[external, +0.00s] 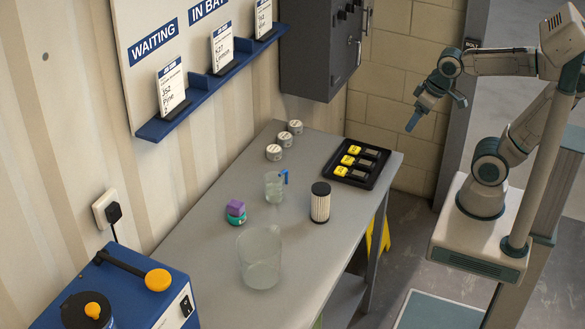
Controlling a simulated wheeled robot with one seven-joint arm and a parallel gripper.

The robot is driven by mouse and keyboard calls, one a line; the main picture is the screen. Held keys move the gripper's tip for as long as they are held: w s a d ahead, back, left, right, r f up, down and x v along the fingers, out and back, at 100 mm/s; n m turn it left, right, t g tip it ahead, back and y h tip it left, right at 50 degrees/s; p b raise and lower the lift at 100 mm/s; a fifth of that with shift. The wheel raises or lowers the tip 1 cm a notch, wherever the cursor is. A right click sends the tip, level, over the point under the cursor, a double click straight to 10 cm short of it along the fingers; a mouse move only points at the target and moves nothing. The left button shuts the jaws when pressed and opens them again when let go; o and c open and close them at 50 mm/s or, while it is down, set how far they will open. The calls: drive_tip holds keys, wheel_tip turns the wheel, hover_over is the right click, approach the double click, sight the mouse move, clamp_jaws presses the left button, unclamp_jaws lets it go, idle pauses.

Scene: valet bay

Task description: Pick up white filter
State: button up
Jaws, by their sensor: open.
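The white filter (320,206) is a small upright cylinder with pale pleated sides and a black top cap. It stands on the grey table near the table's right edge. My gripper (413,121) is at the upper right, in the air beyond the table's far right corner. It is open and empty, well apart from the filter. Nothing hides the filter in this view.
Around the filter on the table (203,260) are a clear large beaker (260,262), a smaller glass jug (274,188), purple and teal pieces (236,211), several white-lidded tins (274,153) and a black tray (370,178) with yellow-ended items. A grey cabinet (318,50) hangs above the back.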

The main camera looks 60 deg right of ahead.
drive_tip(key=w+a+f+m+g+b, duration=0.25)
drive_tip(key=w+a+m+b, duration=0.5)
drive_tip(key=w, duration=0.45)
drive_tip(key=m+g+b, duration=0.2)
drive_tip(key=m+b, duration=0.4)
drive_tip(key=m, duration=0.3)
hover_over(321, 187)
drive_tip(key=f, duration=0.8)
drive_tip(key=shift+d+f, duration=0.2)
drive_tip(key=shift+a+f, duration=0.1)
drive_tip(key=shift+f, duration=0.2)
wheel_tip(321, 187, down, 8)
drive_tip(key=shift+r, duration=0.15)
drive_tip(key=shift+s+a+f+p, duration=0.1)
drive_tip(key=shift+a+f+p, duration=0.1)
drive_tip(key=shift+f, duration=1.15)
drive_tip(key=shift+a+f+p, duration=0.1)
drive_tip(key=shift+f+p, duration=0.05)
drive_tip(key=shift+f, duration=1.2)
drive_tip(key=shift+c, duration=0.4)
drive_tip(key=c, duration=1.1)
